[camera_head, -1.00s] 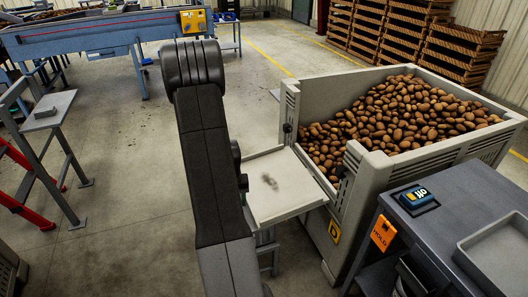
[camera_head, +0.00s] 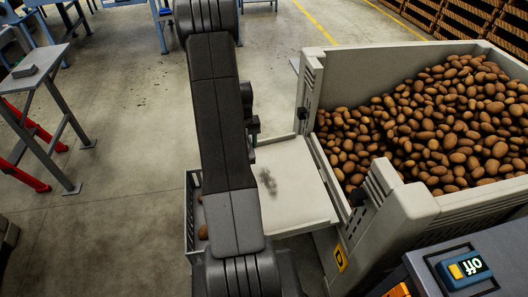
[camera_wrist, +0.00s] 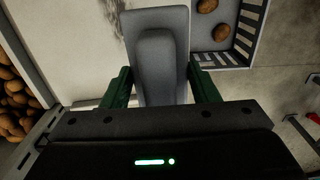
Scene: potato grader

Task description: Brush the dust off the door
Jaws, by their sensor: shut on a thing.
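The door (camera_head: 305,190) is a pale panel folded out flat from the front of the potato bin. A dark grey patch of dust (camera_head: 267,181) lies on it, near my arm in the head view. In the wrist view the dust (camera_wrist: 114,14) shows at the top of the door (camera_wrist: 85,60). My gripper (camera_wrist: 160,88) is shut on a grey brush (camera_wrist: 160,25), with a green finger on each side of its handle. The brush is at the door's edge in the wrist view, right of the dust; contact cannot be told.
The bin (camera_head: 435,205) full of potatoes stands right of the door. A grey slatted crate (camera_head: 190,215) with a few potatoes is beside the door, partly behind my arm. A bench with a blue switch box (camera_head: 463,268) is at lower right.

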